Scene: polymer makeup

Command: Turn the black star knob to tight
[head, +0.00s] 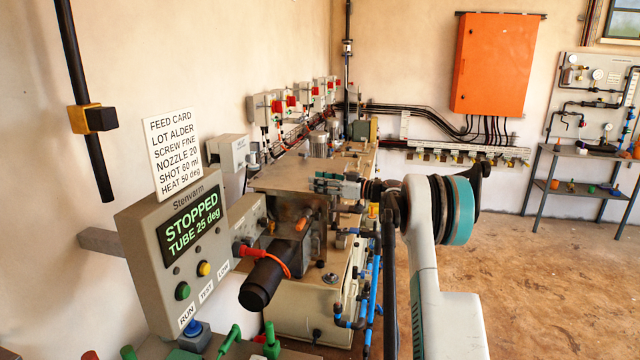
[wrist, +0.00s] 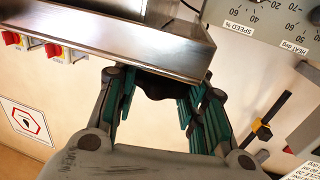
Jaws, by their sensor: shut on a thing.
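The black star knob (wrist: 156,86) shows in the wrist view as a dark, partly hidden shape under the edge of a steel plate. My gripper (wrist: 155,98) has its teal fingers on either side of it and is shut on it. In the head view my gripper (head: 318,183) is at the right end of the machine's steel top, and I cannot make out the knob there. No tight mark is readable, and the knob's angle cannot be told.
The steel plate (wrist: 120,38) lies close over my fingers in the wrist view. A control box (head: 178,240) reads STOPPED, TUBE 25 deg. A black cylinder with an orange-red strap (head: 262,282) juts out in front. Blue pipes (head: 374,290) run below my arm. The floor at right is clear.

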